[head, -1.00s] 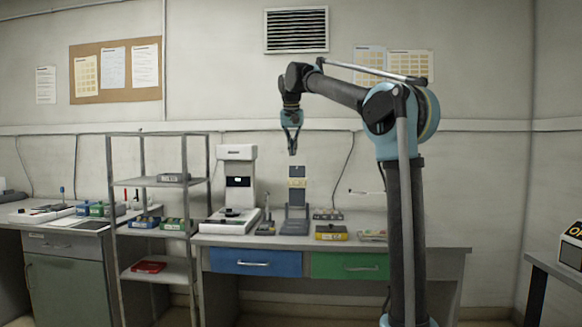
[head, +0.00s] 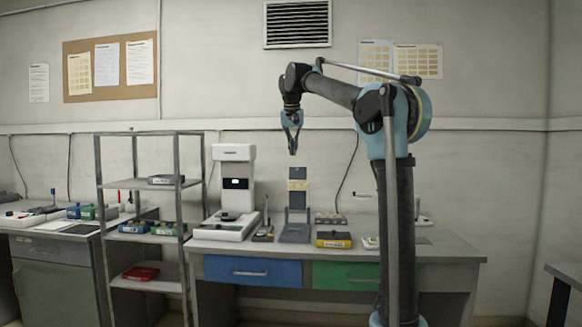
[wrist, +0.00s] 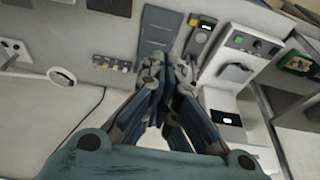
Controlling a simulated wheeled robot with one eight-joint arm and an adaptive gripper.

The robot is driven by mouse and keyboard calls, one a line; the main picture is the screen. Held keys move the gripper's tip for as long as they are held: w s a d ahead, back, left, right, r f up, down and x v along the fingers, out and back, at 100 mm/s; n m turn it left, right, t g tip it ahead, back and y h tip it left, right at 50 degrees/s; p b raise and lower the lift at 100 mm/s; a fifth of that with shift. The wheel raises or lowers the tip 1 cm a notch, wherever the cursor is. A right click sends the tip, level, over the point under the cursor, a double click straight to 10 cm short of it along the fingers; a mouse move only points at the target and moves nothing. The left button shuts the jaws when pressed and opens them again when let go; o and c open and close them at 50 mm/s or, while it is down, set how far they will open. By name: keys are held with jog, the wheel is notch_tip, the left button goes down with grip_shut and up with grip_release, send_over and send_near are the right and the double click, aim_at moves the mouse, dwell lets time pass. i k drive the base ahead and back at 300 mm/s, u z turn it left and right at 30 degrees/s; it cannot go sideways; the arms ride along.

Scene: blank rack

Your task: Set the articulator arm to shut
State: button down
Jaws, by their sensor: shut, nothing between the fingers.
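The likely articulator (head: 297,224) is a slate-grey device on the bench, below my gripper in the head view. Its grey upper plate (head: 298,173) stands upright above the base, with a cream piece (head: 298,185) on its front, so the arm looks raised. In the wrist view a slate-grey flat part (wrist: 156,32), probably of the same device, lies just beyond the fingertips. My gripper (head: 293,152) hangs pointing down above the bench, shut and empty. Its fingertips meet in the wrist view (wrist: 167,66), apart from the device.
A white machine (head: 234,185) stands left of the device. A yellow-fronted box (head: 334,240) and a row of small pots (head: 331,219) are at its right. A metal shelf rack (head: 140,185) stands left of the bench. Blue (head: 252,270) and green (head: 345,275) drawers are below.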

aim_at(297, 183)
jog(key=i, duration=1.3)
jog(key=z, duration=0.1)
